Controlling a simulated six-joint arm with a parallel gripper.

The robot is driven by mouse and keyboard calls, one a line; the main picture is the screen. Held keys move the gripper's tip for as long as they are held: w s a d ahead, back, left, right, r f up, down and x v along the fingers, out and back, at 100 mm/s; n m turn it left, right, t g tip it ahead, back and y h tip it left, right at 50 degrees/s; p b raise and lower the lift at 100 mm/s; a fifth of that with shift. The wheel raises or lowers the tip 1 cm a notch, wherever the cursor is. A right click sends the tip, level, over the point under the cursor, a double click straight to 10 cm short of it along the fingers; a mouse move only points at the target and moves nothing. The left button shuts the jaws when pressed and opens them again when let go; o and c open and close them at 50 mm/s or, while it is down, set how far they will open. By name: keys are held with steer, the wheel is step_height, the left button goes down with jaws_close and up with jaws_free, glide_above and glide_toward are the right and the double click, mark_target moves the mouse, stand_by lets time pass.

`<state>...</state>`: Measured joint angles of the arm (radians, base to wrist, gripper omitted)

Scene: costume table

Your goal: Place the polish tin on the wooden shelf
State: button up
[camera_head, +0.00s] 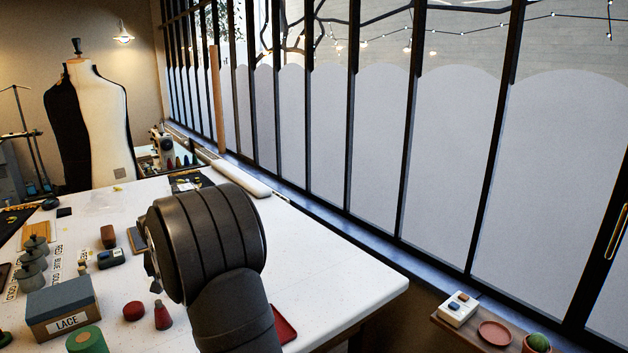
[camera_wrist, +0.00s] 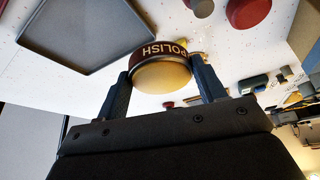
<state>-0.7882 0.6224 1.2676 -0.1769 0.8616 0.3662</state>
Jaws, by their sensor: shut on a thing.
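The polish tin (camera_wrist: 162,70) shows in the wrist view, a round tin with a dark red band lettered POLISH and a yellowish face. My gripper (camera_wrist: 160,72) is shut on it, with one finger on each side. White table surface shows behind the tin; I cannot tell how high it is held. In the head view my dark arm hides the tin and most of the gripper. The wooden shelf (camera_head: 461,331) is at the bottom right of the head view, below the window and apart from the table. It is not seen in the wrist view.
The shelf holds a white block (camera_head: 458,309), a reddish saucer (camera_head: 495,334) and a potted cactus (camera_head: 538,342). On the white table (camera_head: 345,285) stand a LACE box (camera_head: 62,307), a green spool (camera_head: 86,340), a red disc (camera_head: 133,311) and grey canisters.

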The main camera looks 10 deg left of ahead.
steer(key=w+d+f+m, duration=0.1)
steer(key=w+d, duration=0.1)
steer(key=d, duration=0.5)
steer(key=w+d+f+m+h, duration=0.1)
steer(key=w+d, duration=0.2)
steer(key=d, duration=0.4)
steer(key=w+d+f+m, duration=0.1)
steer(key=w+d+m, duration=0.1)
steer(key=d, duration=0.5)
steer(key=shift+w+d+f+h, duration=0.1)
steer(key=shift+w+d+h, duration=0.1)
steer(key=shift+w+h, duration=0.35)
steer(key=d+m, duration=0.1)
steer(key=d, duration=0.3)
steer(key=d+f+m, duration=0.1)
steer(key=d, duration=0.3)
steer(key=w+d, duration=0.1)
steer(key=d, duration=0.3)
steer(key=shift+d+f+m+h, duration=0.25)
steer(key=shift+d+f+m, duration=0.05)
steer(key=shift+f+m, duration=0.1)
steer(key=d, duration=0.4)
steer(key=s+d+f+m, duration=0.1)
steer(key=d, duration=0.2)
steer(key=s+d+m+h, duration=0.1)
steer(key=d, duration=0.3)
steer(key=shift+d+f, duration=0.35)
steer(key=shift+f, duration=0.05)
